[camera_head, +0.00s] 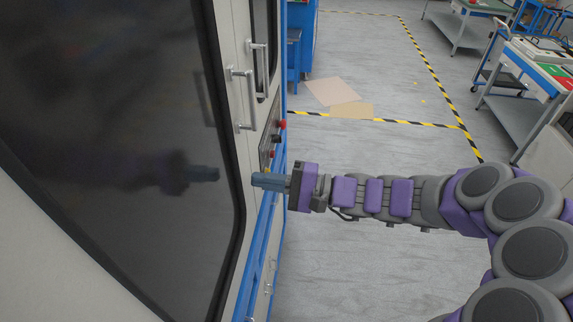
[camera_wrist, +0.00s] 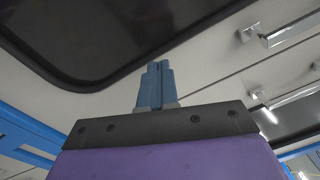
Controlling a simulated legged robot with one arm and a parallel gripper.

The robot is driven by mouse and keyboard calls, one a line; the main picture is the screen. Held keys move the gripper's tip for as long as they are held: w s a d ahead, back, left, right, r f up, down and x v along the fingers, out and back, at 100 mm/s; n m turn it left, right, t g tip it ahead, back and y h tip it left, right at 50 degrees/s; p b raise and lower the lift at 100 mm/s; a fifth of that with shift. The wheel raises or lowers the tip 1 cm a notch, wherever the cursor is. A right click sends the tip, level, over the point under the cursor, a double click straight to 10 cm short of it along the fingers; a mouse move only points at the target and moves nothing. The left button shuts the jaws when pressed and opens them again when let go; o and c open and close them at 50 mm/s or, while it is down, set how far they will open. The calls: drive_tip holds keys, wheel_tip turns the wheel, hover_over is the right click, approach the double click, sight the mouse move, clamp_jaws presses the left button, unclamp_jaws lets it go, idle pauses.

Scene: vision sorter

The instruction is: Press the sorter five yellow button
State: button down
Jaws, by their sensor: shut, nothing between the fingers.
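The sorter is a pale cabinet (camera_head: 228,45) with a large dark window (camera_head: 120,120) on the left of the head view. A narrow control panel (camera_head: 266,146) sits on its edge, seen at a steep angle, with a red knob (camera_head: 282,124) sticking out. A yellow button cannot be made out clearly; the panel's lower end is close to my fingers. My gripper (camera_head: 256,179) is shut and empty, its blue fingers pointing left at the cabinet front, just below the panel. In the wrist view the shut fingers (camera_wrist: 157,68) point toward the pale face beside the dark window; contact cannot be told.
Metal door handles (camera_head: 242,100) stick out above the panel, and one also shows in the wrist view (camera_wrist: 290,32). A blue rail (camera_head: 262,235) runs along the cabinet below my fingers. Grey floor is open behind my arm; a workbench (camera_head: 520,95) stands at right.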

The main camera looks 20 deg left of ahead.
drive_tip(key=w+d+f+m+t+h, duration=0.1)
drive_tip(key=w+d+f+m+t, duration=0.1)
drive_tip(key=w+f+m+t, duration=0.4)
drive_tip(key=w+d+f+m+t+h, duration=0.1)
drive_tip(key=w+f+m+t, duration=0.5)
drive_tip(key=w+f, duration=0.8)
drive_tip(key=shift+w+d+f+m+t, duration=0.2)
drive_tip(key=shift+w+d+m+t, duration=0.2)
drive_tip(key=shift+w+d+t, duration=0.5)
drive_tip(key=s+a+b, duration=0.2)
drive_tip(key=a, duration=0.6)
drive_tip(key=shift+a, duration=0.3)
idle(0.3)
